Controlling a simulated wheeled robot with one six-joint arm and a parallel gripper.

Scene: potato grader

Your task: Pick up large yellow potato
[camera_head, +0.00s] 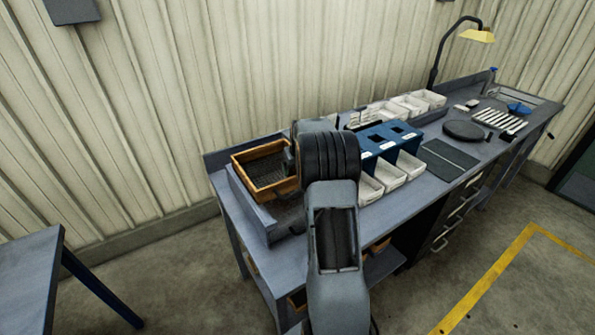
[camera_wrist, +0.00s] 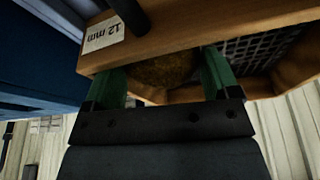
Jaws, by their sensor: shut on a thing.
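A brownish-yellow potato (camera_wrist: 168,70) sits in shadow between the two green fingers of my gripper (camera_wrist: 160,76) in the wrist view. The gripper is shut on it. Part of the potato is hidden behind the wooden frame of a sieve (camera_wrist: 170,42), which carries a "12 mm" label, and its full size cannot be judged. In the head view the wooden sieve (camera_head: 247,153) with dark mesh is at the bench's left end. My arm hides most of the gripper there, at the sieve's right side. The potato does not show in the head view.
A blue divided box (camera_head: 386,145) and white bins (camera_head: 393,177) stand right of the sieve. Farther right on the bench are a dark mat (camera_head: 448,159), a round dark plate (camera_head: 464,130) and a lamp (camera_head: 477,35). A separate table (camera_head: 28,260) stands at the left.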

